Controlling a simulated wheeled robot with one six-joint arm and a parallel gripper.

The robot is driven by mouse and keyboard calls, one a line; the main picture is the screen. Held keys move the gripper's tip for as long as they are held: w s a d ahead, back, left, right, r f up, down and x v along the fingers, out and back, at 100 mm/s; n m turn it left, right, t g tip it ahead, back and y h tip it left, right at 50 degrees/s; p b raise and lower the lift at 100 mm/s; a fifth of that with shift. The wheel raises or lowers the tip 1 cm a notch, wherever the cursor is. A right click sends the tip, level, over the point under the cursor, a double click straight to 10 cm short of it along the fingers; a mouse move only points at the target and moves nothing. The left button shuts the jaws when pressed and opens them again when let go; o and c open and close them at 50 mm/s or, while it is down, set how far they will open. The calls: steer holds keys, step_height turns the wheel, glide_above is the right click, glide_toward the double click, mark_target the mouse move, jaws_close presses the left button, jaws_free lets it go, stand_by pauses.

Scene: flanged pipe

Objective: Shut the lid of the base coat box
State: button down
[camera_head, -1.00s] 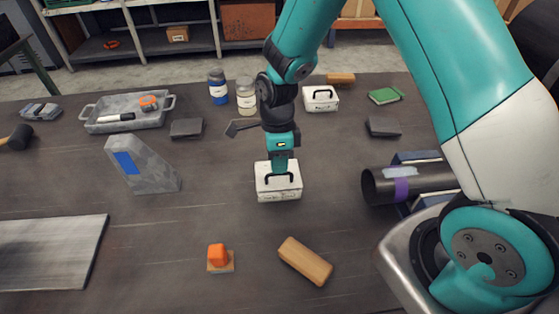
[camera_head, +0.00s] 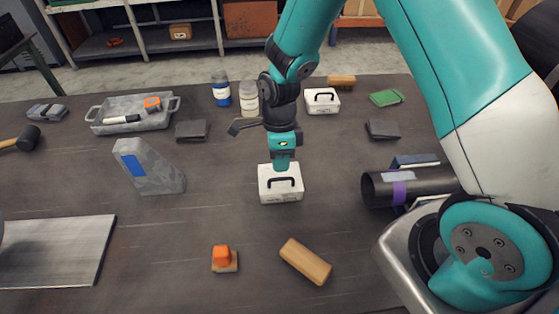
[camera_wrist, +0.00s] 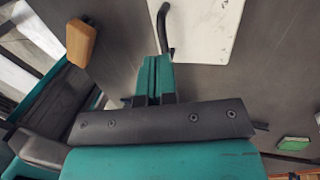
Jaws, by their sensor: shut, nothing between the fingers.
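A white box (camera_head: 281,191) with a black handle on its lid stands on the dark table in the middle of the head view. Its lid looks shut and lies flat. In the wrist view its white lid (camera_wrist: 198,25) and black handle show at the top. My gripper (camera_head: 282,168) is shut and empty, pointing down just above the far part of this lid; I cannot tell whether it touches. The fingers also show in the wrist view (camera_wrist: 153,75). A second, similar white box (camera_head: 321,103) stands farther back, also looking shut. No readable label tells which is the base coat box.
A wooden block (camera_head: 305,262) and an orange-topped piece (camera_head: 223,258) lie in front. A dark pipe (camera_head: 410,185) lies at right. Two jars, the nearer one white-lidded (camera_head: 249,98), stand behind my gripper. A grey wedge (camera_head: 150,167) and a tray (camera_head: 101,128) are at left.

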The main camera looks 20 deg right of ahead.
steer(key=a+b+v, duration=0.1)
steer(key=b+v, duration=0.1)
steer(key=v, duration=0.8)
steer(key=s+a+r+n+t+y, duration=0.1)
steer(key=s+a+r+n, duration=0.1)
steer(key=s+r+n, duration=0.4)
steer(key=s+a+r+n+t+y, duration=0.1)
steer(key=s+r+n, duration=0.6)
steer(key=s+n, duration=0.7)
steer(key=a+n+y, duration=0.1)
steer(key=n, duration=0.7)
steer(key=shift+a+n+t+b, duration=0.3)
steer(key=shift+a+t, duration=0.05)
steer(key=shift+t, duration=0.05)
